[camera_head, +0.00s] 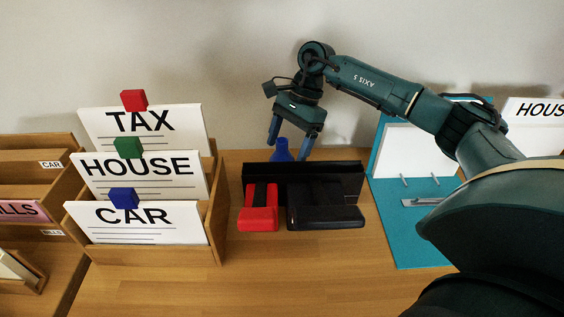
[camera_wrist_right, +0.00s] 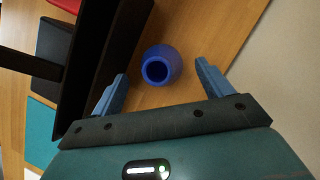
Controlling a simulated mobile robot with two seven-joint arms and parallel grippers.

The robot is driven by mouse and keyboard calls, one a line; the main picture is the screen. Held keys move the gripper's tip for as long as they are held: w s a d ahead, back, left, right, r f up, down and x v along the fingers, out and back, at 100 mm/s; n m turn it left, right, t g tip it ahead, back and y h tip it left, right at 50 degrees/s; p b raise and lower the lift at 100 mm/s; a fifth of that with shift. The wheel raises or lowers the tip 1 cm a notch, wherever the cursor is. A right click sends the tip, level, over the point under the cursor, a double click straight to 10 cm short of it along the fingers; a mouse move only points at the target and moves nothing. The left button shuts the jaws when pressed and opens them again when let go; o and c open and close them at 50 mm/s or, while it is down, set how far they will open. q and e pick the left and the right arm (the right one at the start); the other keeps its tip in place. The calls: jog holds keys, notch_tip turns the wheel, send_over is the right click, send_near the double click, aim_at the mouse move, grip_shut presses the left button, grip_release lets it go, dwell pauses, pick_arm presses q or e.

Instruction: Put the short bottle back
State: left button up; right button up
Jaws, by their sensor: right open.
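A short blue bottle (camera_head: 282,151) stands on the table behind a black upright holder (camera_head: 262,170), which hides its lower part in the head view. In the right wrist view the bottle (camera_wrist_right: 160,65) is seen from above, with its dark round mouth facing the camera. My right gripper (camera_head: 289,150) is open above and around the bottle's top in the head view. In the right wrist view its two blue fingers (camera_wrist_right: 160,82) are spread, with the bottle between and slightly beyond their tips. I cannot tell whether they touch it. My left gripper is not in view.
A red stapler-like object (camera_head: 258,215) and a black one (camera_head: 325,212) lie before the holder. A wooden file rack (camera_head: 218,215) with TAX, HOUSE and CAR cards stands left. A teal board (camera_head: 390,225) lies right. The front table is clear.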

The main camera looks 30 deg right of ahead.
aim_at(283, 156)
jog(key=x, duration=0.3)
jog(key=shift+w+f, duration=0.1)
jog(key=shift+c, duration=0.2)
jog(key=c, duration=1.1)
jog(key=shift+c, duration=0.2)
